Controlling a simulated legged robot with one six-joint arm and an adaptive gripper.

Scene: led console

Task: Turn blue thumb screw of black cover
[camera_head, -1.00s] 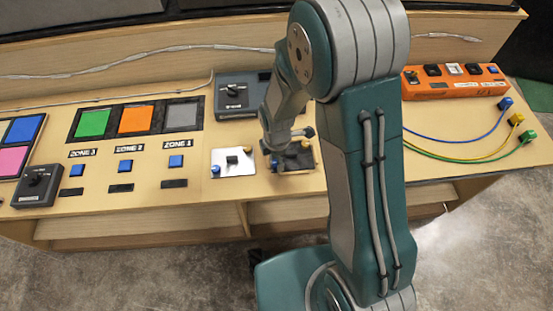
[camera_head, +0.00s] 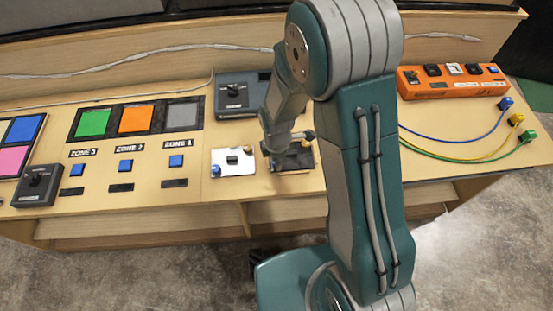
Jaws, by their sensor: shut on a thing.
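The black cover (camera_head: 304,160) lies on the console, just right of a white plate. My gripper (camera_head: 277,160) points down at the left part of the black cover, partly hidden behind my own arm. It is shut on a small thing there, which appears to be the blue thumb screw. The screw itself is covered by my gripper, so its turn angle cannot be seen.
The white plate (camera_head: 233,162) with a black knob and small screws is close on the left. A grey switch box (camera_head: 240,96) stands behind. An orange box (camera_head: 453,84) and coloured cables (camera_head: 465,139) are at right.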

